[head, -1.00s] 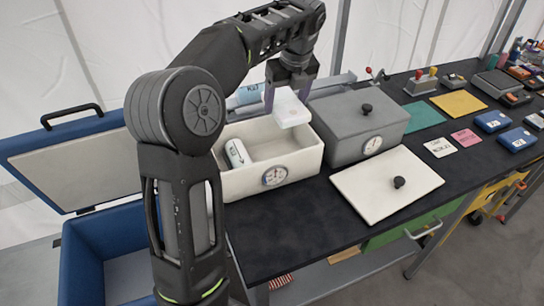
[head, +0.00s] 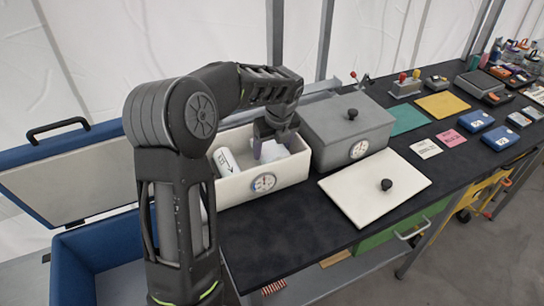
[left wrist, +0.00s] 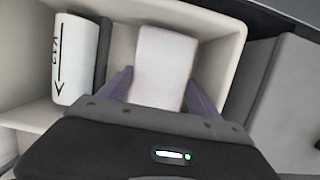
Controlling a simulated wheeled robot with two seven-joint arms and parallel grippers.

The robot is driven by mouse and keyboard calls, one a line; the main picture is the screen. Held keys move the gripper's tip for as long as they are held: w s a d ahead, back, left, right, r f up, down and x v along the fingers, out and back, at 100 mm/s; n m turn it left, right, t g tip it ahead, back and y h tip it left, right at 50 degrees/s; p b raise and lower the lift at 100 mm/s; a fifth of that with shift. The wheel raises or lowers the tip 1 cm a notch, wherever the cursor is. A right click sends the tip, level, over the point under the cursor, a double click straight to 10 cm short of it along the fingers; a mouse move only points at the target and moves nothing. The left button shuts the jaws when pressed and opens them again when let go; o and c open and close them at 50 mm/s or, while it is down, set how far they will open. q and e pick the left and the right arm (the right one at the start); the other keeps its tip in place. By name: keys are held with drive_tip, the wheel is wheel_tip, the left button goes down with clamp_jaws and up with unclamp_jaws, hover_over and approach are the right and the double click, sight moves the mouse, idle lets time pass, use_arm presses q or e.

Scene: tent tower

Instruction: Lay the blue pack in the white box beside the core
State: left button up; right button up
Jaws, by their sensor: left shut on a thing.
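The white box (head: 290,178) stands open on the dark bench, with a round dial on its front. The core, a white cylinder (head: 226,161) with a black arrow and lettering, lies at the box's left end; it also shows in the left wrist view (left wrist: 75,65). My left gripper (head: 268,146) reaches down into the box, right of the core. It is shut on a pale block-shaped pack (left wrist: 165,65), which looks white rather than blue. A dark strip lies between core and pack. I cannot tell whether the pack touches the floor. My right gripper is out of view.
A closed grey box (head: 325,130) stands close on the right. A white lid with a black knob (head: 360,190) lies in front of it. Two blue packs (head: 475,121) (head: 500,139) lie farther right. An open blue chest (head: 70,265) is at the left.

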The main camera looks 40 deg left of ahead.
sight(273, 152)
use_arm(q)
drive_tip(key=shift+f, duration=1.8)
drive_tip(key=shift+f, duration=0.2)
drive_tip(key=o, duration=1.4)
drive_tip(key=shift+r, duration=0.15)
drive_tip(key=v, duration=1.2)
drive_tip(key=shift+r+b, duration=0.1)
drive_tip(key=shift+b, duration=0.25)
drive_tip(key=shift+w, duration=0.1)
